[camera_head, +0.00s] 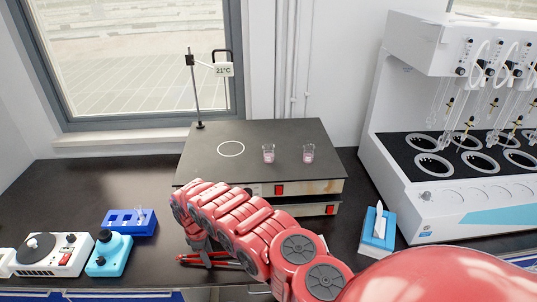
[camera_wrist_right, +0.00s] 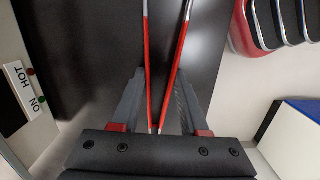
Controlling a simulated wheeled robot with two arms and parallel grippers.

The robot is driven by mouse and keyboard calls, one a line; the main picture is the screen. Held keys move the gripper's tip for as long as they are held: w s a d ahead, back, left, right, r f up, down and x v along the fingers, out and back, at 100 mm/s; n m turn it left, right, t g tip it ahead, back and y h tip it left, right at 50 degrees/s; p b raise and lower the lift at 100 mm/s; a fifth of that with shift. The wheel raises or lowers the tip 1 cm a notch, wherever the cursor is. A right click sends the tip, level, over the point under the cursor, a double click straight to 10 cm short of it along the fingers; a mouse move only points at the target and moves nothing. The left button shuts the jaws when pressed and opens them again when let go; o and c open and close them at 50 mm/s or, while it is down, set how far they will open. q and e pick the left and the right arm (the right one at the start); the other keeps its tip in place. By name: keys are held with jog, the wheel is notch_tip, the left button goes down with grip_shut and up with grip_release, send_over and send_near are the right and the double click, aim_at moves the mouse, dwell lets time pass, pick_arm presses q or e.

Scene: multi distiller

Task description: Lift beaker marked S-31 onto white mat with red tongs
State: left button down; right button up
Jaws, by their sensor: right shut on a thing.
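The red tongs (camera_head: 188,258) lie low over the dark bench in front of the hot plate; their two long legs (camera_wrist_right: 148,70) run up between my fingers in the right wrist view. My right gripper (camera_head: 208,262) is shut on the tongs, with one finger outside each leg (camera_wrist_right: 162,85). Two small glass beakers with pinkish contents, a left one (camera_head: 268,154) and a right one (camera_head: 308,154), stand upright on the hot plate's dark top. Their markings are too small to read. I cannot make out a white mat. My left gripper is not in view.
The hot plate (camera_head: 235,134) has a white circle and a stand with a 21°C display (camera_head: 223,70). A blue rack (camera_head: 130,222), a cyan device (camera_head: 110,254) and a white stirrer (camera_head: 52,254) stand left. A tissue box (camera_head: 378,232) and the distiller (camera_head: 440,192) stand right.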

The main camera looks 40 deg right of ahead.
notch_tip(320, 180, up, 12)
jog(key=p, duration=0.7)
jog(key=shift+f, duration=0.1)
